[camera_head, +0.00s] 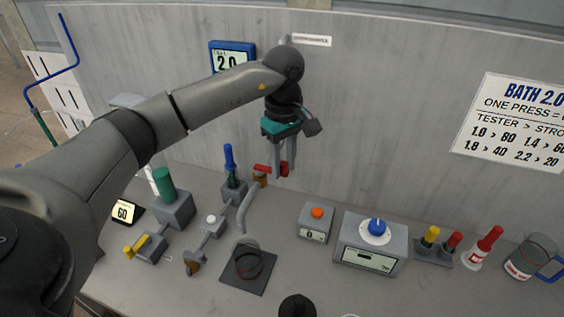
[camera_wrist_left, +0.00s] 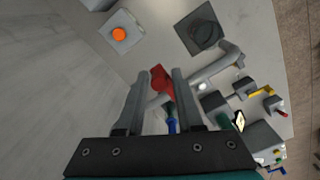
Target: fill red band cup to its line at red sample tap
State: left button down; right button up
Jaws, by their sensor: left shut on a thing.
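My left gripper (camera_head: 283,172) is at the back of the counter, pointing down, shut on the red tap handle (camera_head: 264,169). In the left wrist view the red handle (camera_wrist_left: 162,80) shows between the fingertips. A grey curved spout (camera_head: 249,206) runs from the tap towards the front. Below its end, a dark see-through cup (camera_head: 248,263) with a thin reddish band stands on a dark square pad (camera_head: 235,280). The cup also shows in the left wrist view (camera_wrist_left: 205,35). Its liquid level and line cannot be made out. My right gripper is not in view.
To the left stand valves with green (camera_head: 164,185), blue (camera_head: 229,158) and yellow (camera_head: 135,247) handles. To the right are an orange-button box (camera_head: 314,223), a blue-dial box (camera_head: 370,244), yellow and red-handled tools (camera_head: 430,237) and a blue-handled jug (camera_head: 530,258).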

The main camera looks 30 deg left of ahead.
pick_arm(q)
jog(key=s+m, duration=0.1)
jog(key=m, duration=0.1)
jog(key=s+m+b, duration=0.1)
jog(key=m, duration=0.2)
jog(key=s+m+b, duration=0.1)
jog(key=m, duration=0.1)
jog(key=shift+s+a+r+m, duration=0.1)
jog(key=shift+s+a+m, duration=0.1)
jog(key=shift+s+m, duration=0.1)
jog(key=shift+w+r, duration=0.1)
jog(key=shift+w, duration=0.05)
dwell(6.8)
